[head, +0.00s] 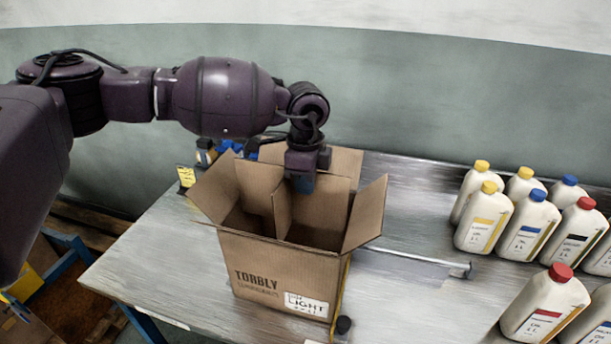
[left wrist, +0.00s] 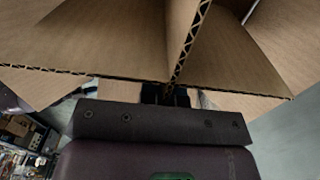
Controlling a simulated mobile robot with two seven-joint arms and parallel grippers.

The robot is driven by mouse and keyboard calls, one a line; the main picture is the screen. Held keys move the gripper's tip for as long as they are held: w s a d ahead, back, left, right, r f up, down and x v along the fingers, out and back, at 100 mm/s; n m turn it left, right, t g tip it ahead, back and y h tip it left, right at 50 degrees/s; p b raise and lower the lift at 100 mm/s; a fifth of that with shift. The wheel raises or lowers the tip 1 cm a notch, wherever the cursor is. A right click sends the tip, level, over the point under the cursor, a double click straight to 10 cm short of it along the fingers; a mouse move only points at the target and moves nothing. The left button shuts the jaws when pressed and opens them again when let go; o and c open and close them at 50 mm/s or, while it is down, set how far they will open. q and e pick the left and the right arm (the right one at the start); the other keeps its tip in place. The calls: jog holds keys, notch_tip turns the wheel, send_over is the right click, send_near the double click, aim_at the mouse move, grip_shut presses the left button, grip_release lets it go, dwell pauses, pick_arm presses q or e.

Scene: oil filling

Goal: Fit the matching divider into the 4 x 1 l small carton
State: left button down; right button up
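The small carton (head: 275,268), printed "TORBLY" with a "LIGHT" label, stands upright on the table with its top flaps spread open. The brown cardboard divider (head: 283,208) stands upright in the carton's mouth, its upper part showing above the rim. How deep it sits is hidden. My left gripper (head: 302,184) is over the back of the opening, pointing down at the divider's top. In the left wrist view, the divider's corrugated edge (left wrist: 186,48) runs down to between the fingers (left wrist: 165,95), which look closed on it. My right gripper is not in view.
Several white bottles (head: 484,222) with coloured caps stand on the metal table (head: 180,262) at the right. A metal bar (head: 420,262) lies between them and the carton. Small blue and yellow items are behind the carton.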

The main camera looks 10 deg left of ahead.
pick_arm(q)
jog(key=b, duration=0.2)
send_over(306, 224)
jog(key=shift+w+a+f, duration=0.1)
jog(key=shift+f, duration=2.15)
jog(key=shift+f+b, duration=0.9)
jog(key=shift+f, duration=0.4)
jog(key=shift+f+b, duration=0.4)
jog(key=shift+f, duration=0.9)
notch_tip(306, 224, down, 2)
jog(key=shift+f+b, duration=0.55)
jog(key=shift+f, duration=1.55)
jog(key=c, duration=1.3)
grip_release()
jog(key=shift+o, duration=0.2)
